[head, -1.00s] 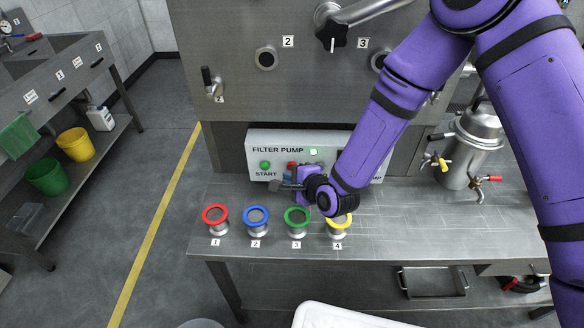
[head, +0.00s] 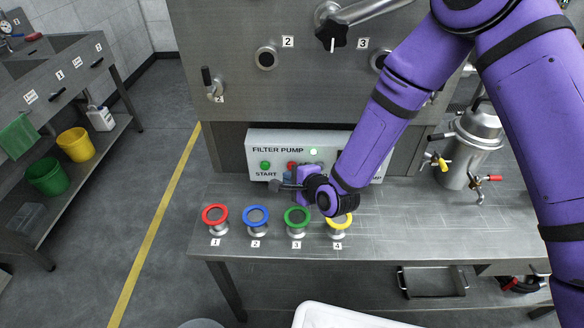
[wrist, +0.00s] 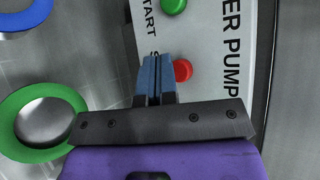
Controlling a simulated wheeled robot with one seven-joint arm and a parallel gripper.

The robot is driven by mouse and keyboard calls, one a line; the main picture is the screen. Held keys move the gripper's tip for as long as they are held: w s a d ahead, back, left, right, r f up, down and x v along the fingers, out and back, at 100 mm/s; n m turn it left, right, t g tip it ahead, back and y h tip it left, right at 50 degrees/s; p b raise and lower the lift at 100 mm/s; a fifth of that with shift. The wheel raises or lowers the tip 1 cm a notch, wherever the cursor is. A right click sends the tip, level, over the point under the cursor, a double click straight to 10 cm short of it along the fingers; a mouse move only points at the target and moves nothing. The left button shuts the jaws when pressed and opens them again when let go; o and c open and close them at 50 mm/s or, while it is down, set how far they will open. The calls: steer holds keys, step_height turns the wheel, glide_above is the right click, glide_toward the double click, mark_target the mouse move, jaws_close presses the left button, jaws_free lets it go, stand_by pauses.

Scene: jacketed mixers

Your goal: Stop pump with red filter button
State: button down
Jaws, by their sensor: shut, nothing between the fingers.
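The filter pump panel (head: 262,139) is a pale box labelled FILTER PUMP at the back of the steel bench. Its green START button (head: 265,165) is on the left, and it also shows in the wrist view (wrist: 173,5). The red button (head: 291,165) is right of it, partly hidden by my gripper in the head view. In the wrist view the red button (wrist: 183,70) is just beside the blue fingertips. My gripper (wrist: 152,62) is shut and empty, in front of the panel. I cannot tell whether the fingertips touch the panel or button.
Red (head: 215,214), blue (head: 256,216), green (head: 297,217) and yellow (head: 339,222) ringed fittings stand along the bench front, below my gripper. A steel vessel with valves (head: 474,145) stands at the right.

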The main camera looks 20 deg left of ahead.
steer(key=shift+w, duration=0.15)
steer(key=shift+w, duration=0.25)
steer(key=shift+w+a, duration=0.15)
steer(key=shift+w, duration=0.3)
stand_by(0.9)
steer(key=shift+s+d, duration=0.2)
steer(key=shift+s, duration=0.65)
steer(key=shift+s, duration=0.1)
steer(key=shift+s+d, duration=0.2)
steer(key=shift+s, duration=0.6)
steer(key=shift+s+d, duration=0.15)
steer(key=shift+s, duration=0.6)
steer(key=shift+s+d, duration=0.2)
steer(key=shift+s, duration=0.6)
